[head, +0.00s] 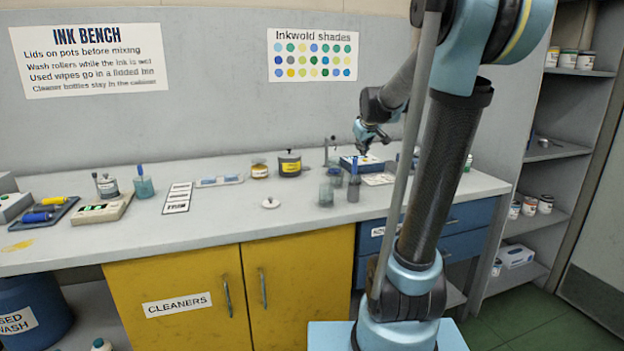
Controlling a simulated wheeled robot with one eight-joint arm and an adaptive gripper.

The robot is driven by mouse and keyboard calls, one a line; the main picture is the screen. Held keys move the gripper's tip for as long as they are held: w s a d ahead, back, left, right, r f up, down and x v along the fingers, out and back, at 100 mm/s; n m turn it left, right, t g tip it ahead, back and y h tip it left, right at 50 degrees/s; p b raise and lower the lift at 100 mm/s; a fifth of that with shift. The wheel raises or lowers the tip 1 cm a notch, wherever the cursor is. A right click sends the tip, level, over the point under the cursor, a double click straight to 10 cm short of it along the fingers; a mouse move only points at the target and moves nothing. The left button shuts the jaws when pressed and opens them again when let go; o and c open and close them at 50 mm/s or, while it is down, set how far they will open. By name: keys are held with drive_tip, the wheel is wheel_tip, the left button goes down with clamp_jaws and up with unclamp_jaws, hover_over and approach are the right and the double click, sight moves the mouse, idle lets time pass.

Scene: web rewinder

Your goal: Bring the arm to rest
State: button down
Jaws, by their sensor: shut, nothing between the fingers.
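My arm rises from its base in the right half of the head view and bends over toward the ink bench (225,230). My gripper (364,153) is small in the view, above the back right of the bench. The fingers are shut with nothing held. From this angle I cannot tell whether the fingertips touch the box. My own arm hides part of the bench to the right of the gripper.
Yellow cupboards (190,300) and blue drawers (470,222) are below. Shelves (540,225) stand at the right. The bench's front middle is mostly clear.

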drive_tip(key=s+f+m+g, duration=0.1)
drive_tip(key=s+f, duration=0.5)
drive_tip(key=s, duration=0.7)
drive_tip(key=s+f+m+g, duration=0.2)
drive_tip(key=s+f, duration=0.5)
drive_tip(key=s, duration=0.6)
drive_tip(key=s+f+m+g, duration=0.2)
drive_tip(key=s+f, duration=0.5)
drive_tip(key=s, duration=0.5)
drive_tip(key=shift+s+d+g, duration=0.15)
drive_tip(key=shift+s+g, duration=0.25)
drive_tip(key=shift+g, duration=0.2)
drive_tip(key=shift+w+f, duration=0.15)
drive_tip(key=shift+w, duration=0.3)
